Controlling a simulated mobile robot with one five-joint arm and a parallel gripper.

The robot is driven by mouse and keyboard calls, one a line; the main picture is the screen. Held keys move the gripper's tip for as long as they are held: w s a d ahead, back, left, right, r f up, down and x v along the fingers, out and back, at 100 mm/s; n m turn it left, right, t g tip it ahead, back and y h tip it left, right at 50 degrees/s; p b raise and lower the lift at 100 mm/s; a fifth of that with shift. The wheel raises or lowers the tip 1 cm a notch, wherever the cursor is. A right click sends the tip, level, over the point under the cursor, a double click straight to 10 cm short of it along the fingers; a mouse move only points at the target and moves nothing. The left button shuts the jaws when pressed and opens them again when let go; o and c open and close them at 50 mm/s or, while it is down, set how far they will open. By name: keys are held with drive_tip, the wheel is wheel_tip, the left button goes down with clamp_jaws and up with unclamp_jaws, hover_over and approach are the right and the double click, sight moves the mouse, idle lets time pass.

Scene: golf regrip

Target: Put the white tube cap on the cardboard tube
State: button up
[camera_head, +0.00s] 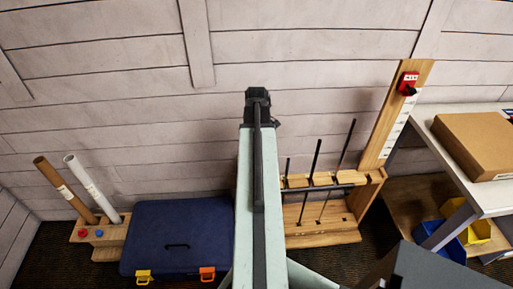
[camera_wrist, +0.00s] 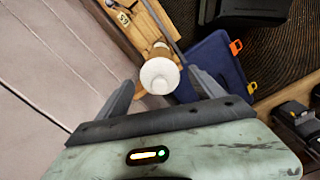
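A brown cardboard tube (camera_head: 62,186) leans in a wooden stand (camera_head: 83,233) at the far left of the head view, beside a white tube (camera_head: 88,182). My gripper (camera_head: 258,95) is raised in front of the wall, right of both tubes. In the wrist view, a round white piece (camera_wrist: 159,77), which looks like the white tube cap, shows between my gripper's fingers (camera_wrist: 161,80). The fingers are spread, with a gap visible at the right side of the piece, so no grip is clear. The head view does not show this piece; my arm may hide it.
A dark blue case (camera_head: 180,235) lies right of the tube stand. A wooden rack (camera_head: 322,234) with thin club shafts stands right of my arm. A workbench (camera_head: 455,150) with a cardboard box (camera_head: 480,143) is at the right. The plank wall (camera_head: 130,110) is behind.

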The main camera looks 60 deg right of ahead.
wheel_tip(320, 180, up, 8)
drive_tip(key=p, duration=0.8)
drive_tip(key=shift+f, duration=0.1)
idle(0.3)
